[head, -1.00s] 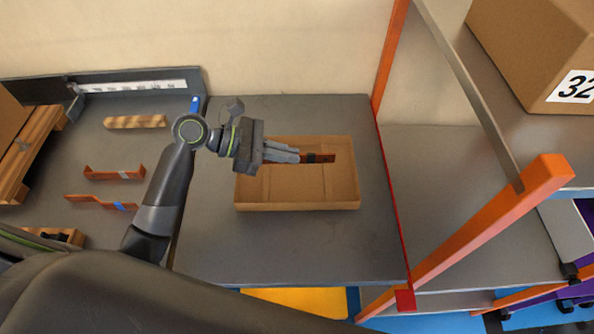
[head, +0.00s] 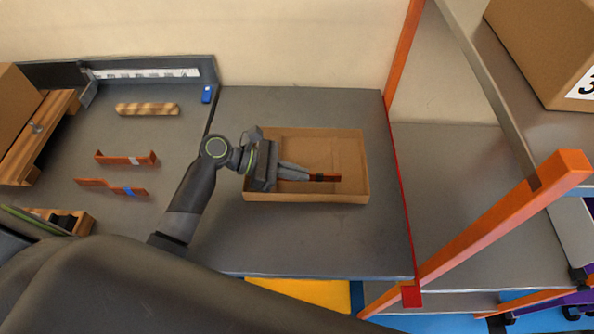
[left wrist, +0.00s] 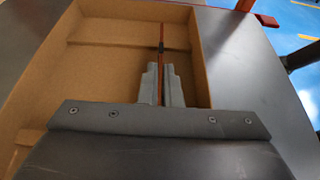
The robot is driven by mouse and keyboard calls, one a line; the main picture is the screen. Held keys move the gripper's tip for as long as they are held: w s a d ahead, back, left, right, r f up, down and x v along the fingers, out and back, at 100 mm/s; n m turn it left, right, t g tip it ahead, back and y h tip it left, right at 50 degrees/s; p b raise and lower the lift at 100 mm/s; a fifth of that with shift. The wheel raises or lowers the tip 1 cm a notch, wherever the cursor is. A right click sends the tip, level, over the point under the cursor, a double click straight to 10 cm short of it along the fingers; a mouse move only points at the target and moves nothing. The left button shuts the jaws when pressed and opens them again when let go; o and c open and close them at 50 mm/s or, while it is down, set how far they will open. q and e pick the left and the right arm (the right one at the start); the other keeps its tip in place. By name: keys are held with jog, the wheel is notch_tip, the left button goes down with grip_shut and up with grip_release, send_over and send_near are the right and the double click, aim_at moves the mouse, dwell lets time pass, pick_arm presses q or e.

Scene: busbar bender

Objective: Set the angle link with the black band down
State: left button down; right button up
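The angle link with the black band (head: 325,177) is a thin copper-coloured strip with a dark band around it. My left gripper (head: 294,172) is shut on it and holds it over or inside the open cardboard box (head: 330,197). In the left wrist view, the link (left wrist: 161,35) stands edge-on between the two grey fingers (left wrist: 160,85), with its far end towards the box (left wrist: 115,14) wall. I cannot tell whether the link touches the box floor. My right gripper is not in view.
The box stands on a grey table (head: 320,240). On the bench at left lie a link with a white band (head: 126,159), a link with a blue band (head: 112,187) and a wooden bar (head: 147,109). An orange-framed shelf (head: 500,215) stands at right.

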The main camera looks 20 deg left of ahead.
pick_arm(q)
jog(key=c, duration=1.6)
grip_release()
jog(key=b+v, duration=0.1)
jog(key=v, duration=1.1)
jog(key=shift+r, duration=0.1)
